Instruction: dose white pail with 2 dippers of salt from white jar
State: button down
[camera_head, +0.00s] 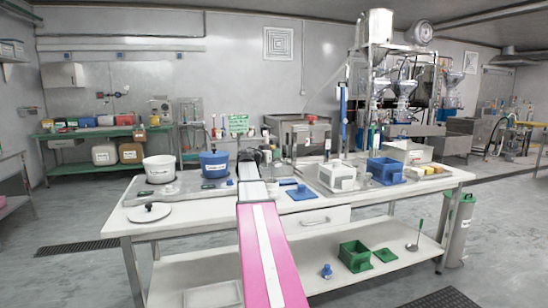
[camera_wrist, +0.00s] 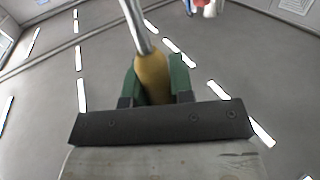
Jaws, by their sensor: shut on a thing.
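My gripper (camera_wrist: 153,82) is shut on the yellow-brown handle of a dipper (camera_wrist: 152,72) with a metal shaft; its bowl is out of view. In the head view my gripper (camera_head: 250,155) is at the end of my pink and white arm, over the back of the table, just right of the blue round container. A round white container (camera_head: 160,170), which looks like the white jar, stands open at the left. A square white container (camera_head: 337,178), possibly the white pail, stands right of my arm. Contents cannot be made out.
A blue round container (camera_head: 213,166) stands beside the white one. A white lid (camera_head: 149,213) with a black knob lies at front left. A blue lid (camera_head: 301,193) and blue box (camera_head: 386,171) are at right. A green box (camera_head: 355,256) and ladle (camera_head: 416,238) are on the lower shelf.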

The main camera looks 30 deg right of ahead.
notch_tip(320, 180, up, 10)
dwell(1.2)
jog(key=shift+a, duration=0.1)
dwell(0.3)
